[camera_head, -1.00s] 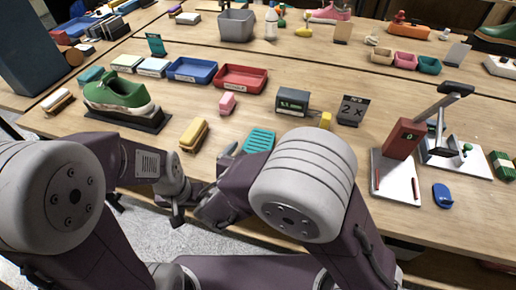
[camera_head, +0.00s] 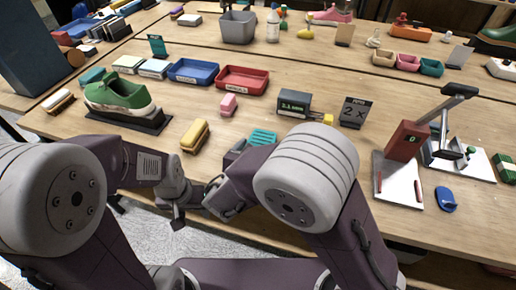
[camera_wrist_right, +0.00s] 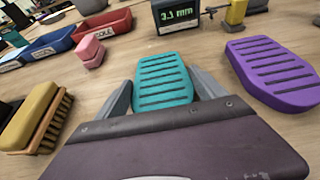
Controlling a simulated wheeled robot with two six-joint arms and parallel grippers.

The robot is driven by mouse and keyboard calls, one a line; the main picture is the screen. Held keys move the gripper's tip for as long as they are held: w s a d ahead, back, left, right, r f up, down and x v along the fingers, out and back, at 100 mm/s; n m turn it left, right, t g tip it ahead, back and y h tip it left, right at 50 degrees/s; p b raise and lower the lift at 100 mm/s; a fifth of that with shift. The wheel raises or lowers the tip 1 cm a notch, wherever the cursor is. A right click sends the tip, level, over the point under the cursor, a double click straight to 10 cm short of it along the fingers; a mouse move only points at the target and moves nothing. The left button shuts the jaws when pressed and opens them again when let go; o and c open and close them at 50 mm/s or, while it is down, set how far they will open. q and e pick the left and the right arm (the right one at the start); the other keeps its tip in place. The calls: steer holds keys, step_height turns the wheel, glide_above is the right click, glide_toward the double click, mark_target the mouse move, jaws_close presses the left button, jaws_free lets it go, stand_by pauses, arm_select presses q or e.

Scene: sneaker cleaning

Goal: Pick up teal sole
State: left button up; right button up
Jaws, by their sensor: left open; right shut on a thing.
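The teal sole (camera_head: 262,137), a flat ribbed pad, shows just beyond my right arm in the head view. In the right wrist view the teal sole (camera_wrist_right: 164,78) lies between the fingers of my right gripper (camera_wrist_right: 163,92), which is shut on its sides. The sole's near end is hidden by the gripper body. I cannot tell if it is clear of the table. My left gripper (camera_head: 178,214) is open and empty near the table's front edge; its fingers are hard to make out.
A purple sole (camera_wrist_right: 275,72) lies right of the teal one. A yellow brush (camera_head: 195,136) and pink block (camera_head: 228,105) lie to the left. Behind stands a gauge (camera_head: 294,103) reading 3.1 mm. A green shoe (camera_head: 118,94) stands at left, a red-block device (camera_head: 407,141) at right.

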mark_target(261, 139)
steer(key=r, duration=0.2)
steer(key=d+r+p, duration=0.1)
steer(key=r, duration=0.1)
steer(key=shift+s+r, duration=0.1)
steer(key=shift+r, duration=0.1)
steer(key=s+d+r, duration=0.2)
steer(key=d+r, duration=0.1)
steer(key=d, duration=0.2)
steer(key=s+d+r+p, duration=0.1)
steer(key=d+r, duration=0.2)
steer(key=d, duration=0.2)
steer(key=shift+s, duration=0.35)
